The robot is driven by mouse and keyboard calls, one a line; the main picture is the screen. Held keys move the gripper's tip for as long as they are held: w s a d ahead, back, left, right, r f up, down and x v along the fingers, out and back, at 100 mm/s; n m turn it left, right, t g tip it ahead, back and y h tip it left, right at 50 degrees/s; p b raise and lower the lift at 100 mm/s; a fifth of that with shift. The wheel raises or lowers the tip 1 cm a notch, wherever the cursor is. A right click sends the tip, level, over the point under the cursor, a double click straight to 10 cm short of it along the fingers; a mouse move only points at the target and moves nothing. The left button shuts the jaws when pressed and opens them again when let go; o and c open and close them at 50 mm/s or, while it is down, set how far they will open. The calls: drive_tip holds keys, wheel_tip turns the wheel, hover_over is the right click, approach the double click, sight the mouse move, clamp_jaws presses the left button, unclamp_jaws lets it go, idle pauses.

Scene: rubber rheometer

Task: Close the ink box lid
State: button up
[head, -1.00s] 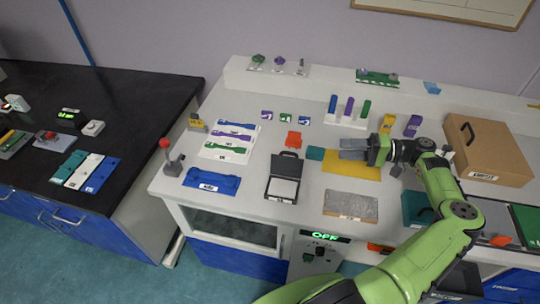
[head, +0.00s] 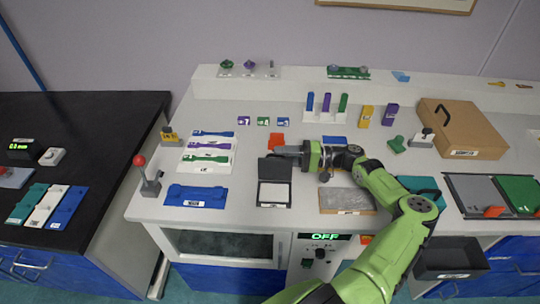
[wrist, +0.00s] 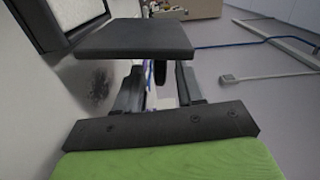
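The ink box is black with a white pad (head: 274,193) and stands on the white bench. Its dark lid (head: 273,170) is open, standing up at the back edge. My gripper (head: 287,152) reaches in from the right, its fingers at the lid's top edge, seemingly behind it. In the wrist view the lid (wrist: 135,38) is a dark plate in front of the fingers (wrist: 162,85), which are apart with a gap between them. The tips are partly hidden by the lid, so I cannot tell whether they touch it. Part of the box shows upper left.
A grey slab (head: 346,200) lies right of the box, under my arm. A blue tray (head: 196,196) and a red-knobbed lever (head: 148,178) stand to the left. A red piece (head: 277,140) sits behind the lid. A brown case (head: 465,130) is at the back right.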

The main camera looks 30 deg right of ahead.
sight(272, 156)
drive_tip(key=x, duration=0.4)
drive_tip(key=shift+f, duration=0.1)
clamp_jaws()
